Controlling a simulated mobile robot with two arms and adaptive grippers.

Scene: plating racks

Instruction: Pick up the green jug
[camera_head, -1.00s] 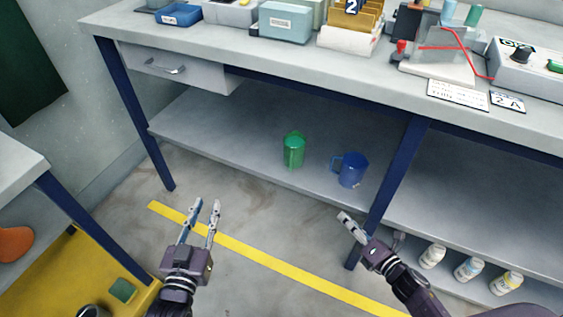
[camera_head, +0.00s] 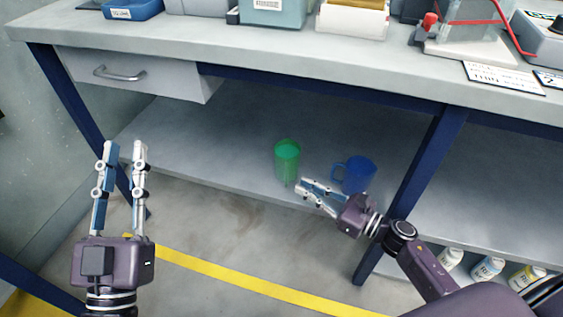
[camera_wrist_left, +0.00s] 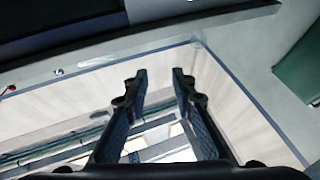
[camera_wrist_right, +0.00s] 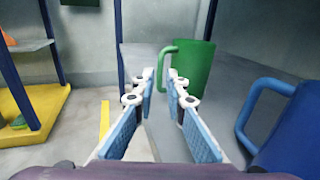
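The green jug (camera_head: 287,160) stands upright on the lower shelf, left of a blue jug (camera_head: 358,174). In the right wrist view the green jug (camera_wrist_right: 195,68) is ahead, with its handle to the left, and the blue jug (camera_wrist_right: 285,130) is close at the right. My right gripper (camera_head: 300,189) is open and empty, low at the shelf's front edge, just in front of the green jug and apart from it in the right wrist view (camera_wrist_right: 160,75). My left gripper (camera_head: 125,149) is open and empty at the left, away from both jugs.
The lower shelf (camera_head: 225,125) is bare left of the green jug. The worktop (camera_head: 290,48) and a drawer (camera_head: 135,75) hang above. A blue table leg (camera_head: 425,165) stands right of the blue jug. Several bottles (camera_head: 487,268) sit at lower right.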

